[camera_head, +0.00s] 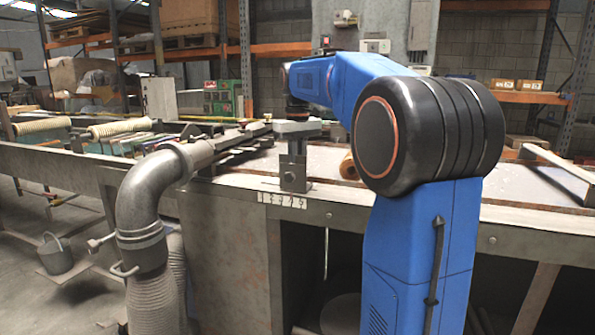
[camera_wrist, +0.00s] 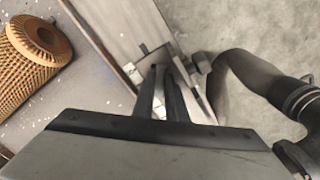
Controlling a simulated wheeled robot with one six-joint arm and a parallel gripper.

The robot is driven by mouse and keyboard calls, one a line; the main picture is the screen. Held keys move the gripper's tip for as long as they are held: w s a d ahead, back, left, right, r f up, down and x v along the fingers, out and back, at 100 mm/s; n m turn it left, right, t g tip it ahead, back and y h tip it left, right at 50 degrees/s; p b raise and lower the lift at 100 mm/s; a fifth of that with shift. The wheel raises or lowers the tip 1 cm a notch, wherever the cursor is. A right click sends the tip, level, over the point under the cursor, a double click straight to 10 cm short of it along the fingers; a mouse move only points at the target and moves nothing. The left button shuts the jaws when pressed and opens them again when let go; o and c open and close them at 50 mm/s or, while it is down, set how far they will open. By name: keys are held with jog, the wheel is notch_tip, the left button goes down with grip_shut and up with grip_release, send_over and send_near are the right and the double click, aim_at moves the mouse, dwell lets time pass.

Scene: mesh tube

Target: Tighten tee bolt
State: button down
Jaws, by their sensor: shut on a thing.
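My gripper (camera_wrist: 161,70) reaches down to the bench edge in the wrist view, its two dark fingers close together at their tips. In the head view my gripper (camera_head: 294,150) hangs from my blue arm over the front edge of the bench. A small dark part, apparently the tee bolt (camera_wrist: 145,48), shows at the fingertips against a grey metal plate. The fingers look shut on it, but their tips hide most of the contact. I cannot tell how far the bolt is turned in.
A tan mesh tube (camera_wrist: 28,62) lies on the bench top (camera_wrist: 85,93), left of my gripper. A grey elbow pipe (camera_head: 152,190) with a ribbed hose (camera_head: 153,303) stands before the bench; it also shows close right of my fingers in the wrist view (camera_wrist: 250,75).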

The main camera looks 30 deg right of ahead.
jog(key=m, duration=0.4)
jog(key=shift+m, duration=2.3)
jog(key=c, duration=2.1)
grip_release()
notch_tip(320, 180, up, 17)
jog(key=shift+r, duration=0.15)
